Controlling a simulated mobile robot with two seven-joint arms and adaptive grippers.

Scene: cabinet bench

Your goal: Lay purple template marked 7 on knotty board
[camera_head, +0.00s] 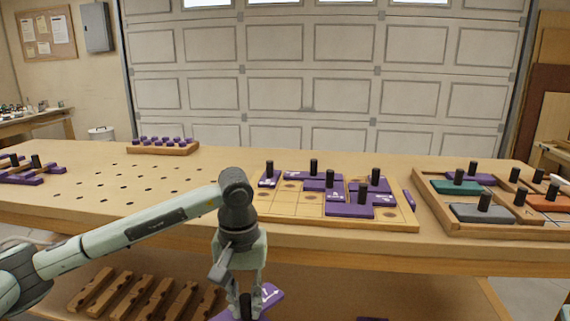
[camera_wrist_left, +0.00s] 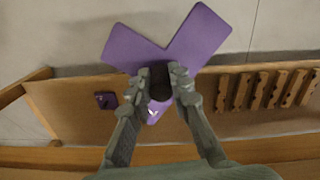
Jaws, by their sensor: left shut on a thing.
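My left gripper (camera_head: 245,298) is shut on the black knob (camera_wrist_left: 160,88) of a purple template (camera_head: 268,298). It holds the template in front of the bench, below the top's front edge. In the left wrist view the template (camera_wrist_left: 190,38) is a broad, angular, branching plate. A white mark shows on it, partly hidden, and I cannot read it surely. The light wooden board (camera_head: 282,208) with a grid and dark spots lies on the bench top. Several purple templates with black knobs (camera_head: 350,208) cover its back and right; its front left is bare. My right gripper is not in view.
A wooden tray (camera_head: 444,228) with teal, grey, purple and orange pieces stands at the right. A rack of purple pegs (camera_head: 163,148) is at the back. Purple pieces (camera_head: 22,180) lie far left. Slotted wooden racks (camera_head: 130,296) sit on the lower shelf, beside a small purple piece (camera_wrist_left: 106,100).

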